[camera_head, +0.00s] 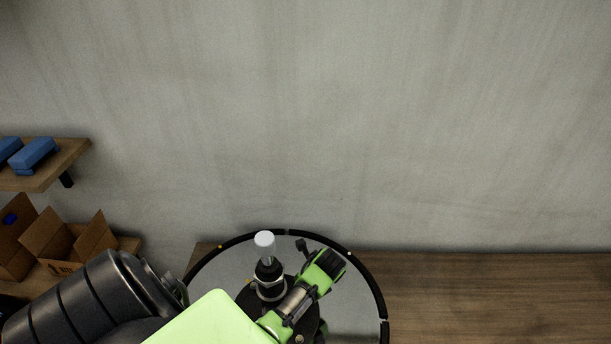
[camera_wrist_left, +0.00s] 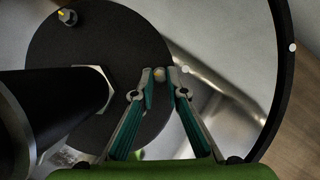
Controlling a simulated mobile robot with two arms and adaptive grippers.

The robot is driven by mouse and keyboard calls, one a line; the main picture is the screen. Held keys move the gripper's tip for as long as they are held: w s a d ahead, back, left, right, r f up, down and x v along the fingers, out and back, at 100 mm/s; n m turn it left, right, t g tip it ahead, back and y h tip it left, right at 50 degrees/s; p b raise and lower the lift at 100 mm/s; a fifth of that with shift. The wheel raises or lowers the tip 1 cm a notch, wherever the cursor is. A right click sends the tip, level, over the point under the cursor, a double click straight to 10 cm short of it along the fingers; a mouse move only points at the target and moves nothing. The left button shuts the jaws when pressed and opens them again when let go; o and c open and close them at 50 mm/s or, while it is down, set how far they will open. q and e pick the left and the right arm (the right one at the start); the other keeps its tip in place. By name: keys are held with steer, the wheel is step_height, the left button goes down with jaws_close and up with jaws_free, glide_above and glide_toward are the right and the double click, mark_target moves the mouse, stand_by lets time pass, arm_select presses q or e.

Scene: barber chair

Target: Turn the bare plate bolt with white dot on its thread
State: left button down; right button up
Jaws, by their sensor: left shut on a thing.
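A round dark plate (camera_wrist_left: 135,30) fills the left of the left wrist view. A small bolt (camera_wrist_left: 159,74) with a yellowish tip stands near its right edge, bare of any nut that I can see. My left gripper (camera_wrist_left: 165,73) has its teal fingertips on either side of this bolt and is shut on it. A pale dot (camera_wrist_left: 185,69) shows beside the right fingertip; I cannot tell whether it is on the bolt's thread. Another bolt (camera_wrist_left: 67,17) with a nut stands at the plate's upper left. In the head view my left arm hides part of the plate. My right gripper is out of view.
A thick black post with a silver collar (camera_wrist_left: 95,90) rises from the plate, close left of the fingers. A black ring (camera_head: 384,298) encircles the plate. A wooden bench (camera_head: 480,290) runs right along the wall, clear there. Open cardboard boxes (camera_head: 70,240) and a shelf (camera_head: 60,165) stand left.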

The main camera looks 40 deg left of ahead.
arm_select(q)
steer(key=shift+s+a+m+t, duration=0.15)
steer(key=shift+m+t, duration=0.35)
steer(key=shift+m, duration=1.1)
steer(key=c, duration=2)
jaws_free()
steer(key=v, duration=1.2)
steer(key=shift+s+a, duration=0.1)
steer(key=shift+s, duration=0.05)
